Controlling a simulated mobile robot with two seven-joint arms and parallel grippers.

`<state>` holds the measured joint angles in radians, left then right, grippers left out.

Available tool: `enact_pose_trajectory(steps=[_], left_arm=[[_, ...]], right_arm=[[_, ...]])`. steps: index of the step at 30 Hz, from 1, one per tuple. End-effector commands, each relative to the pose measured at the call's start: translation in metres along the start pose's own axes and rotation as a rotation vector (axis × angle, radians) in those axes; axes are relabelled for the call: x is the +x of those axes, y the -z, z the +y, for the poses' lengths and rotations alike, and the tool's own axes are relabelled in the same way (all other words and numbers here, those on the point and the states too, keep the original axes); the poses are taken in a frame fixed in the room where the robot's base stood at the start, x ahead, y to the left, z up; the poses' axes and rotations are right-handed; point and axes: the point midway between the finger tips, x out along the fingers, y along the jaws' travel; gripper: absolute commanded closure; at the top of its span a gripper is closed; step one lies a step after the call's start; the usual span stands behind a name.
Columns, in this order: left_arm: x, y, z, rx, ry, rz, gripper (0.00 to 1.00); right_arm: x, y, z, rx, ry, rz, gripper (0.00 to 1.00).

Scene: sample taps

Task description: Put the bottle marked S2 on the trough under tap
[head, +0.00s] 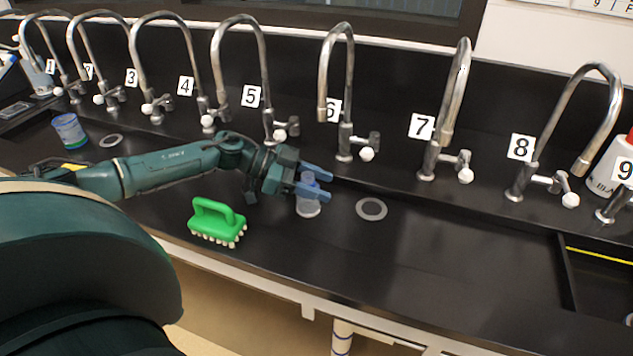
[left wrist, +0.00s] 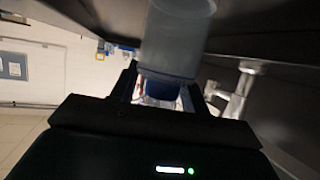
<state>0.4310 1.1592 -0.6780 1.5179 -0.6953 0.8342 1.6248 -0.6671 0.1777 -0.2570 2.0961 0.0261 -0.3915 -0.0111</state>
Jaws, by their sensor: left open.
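A small clear bottle (head: 308,209) with a bluish top stands on the black trough, below and to the left of tap 6 (head: 345,145). No S2 mark can be read on it. My left gripper (head: 322,186) is open, with its blue fingers on either side of the bottle's upper part. In the left wrist view the translucent bottle (left wrist: 176,35) fills the space ahead of the fingers. I cannot tell whether the fingers touch it. My right gripper is not in view.
A green brush (head: 217,220) lies left of the bottle. A drain ring (head: 371,209) is right of it. A blue-tinted beaker (head: 70,130) stands at the far left. Numbered taps line the back, including tap 7 (head: 447,120). The trough right of the drain is clear.

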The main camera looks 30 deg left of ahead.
Motion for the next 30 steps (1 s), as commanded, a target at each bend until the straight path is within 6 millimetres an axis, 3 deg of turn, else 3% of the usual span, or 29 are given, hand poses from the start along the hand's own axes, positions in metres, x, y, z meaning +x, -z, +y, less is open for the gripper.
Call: enact_pose_trajectory(steps=[5,15,21,30], left_arm=[[-0.010,0.000,-0.001,-0.001,0.002,-0.002,0.54],[-0.079,-0.002,0.000,-0.003,0.002,-0.007,0.54],[-0.110,-0.001,0.000,-0.002,0.000,-0.004,0.54],[-0.121,0.001,0.000,0.001,-0.001,0.001,0.54]], right_arm=[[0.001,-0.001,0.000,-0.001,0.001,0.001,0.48],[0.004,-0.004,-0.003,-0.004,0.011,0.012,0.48],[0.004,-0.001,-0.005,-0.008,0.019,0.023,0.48],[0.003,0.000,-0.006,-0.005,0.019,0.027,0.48]])
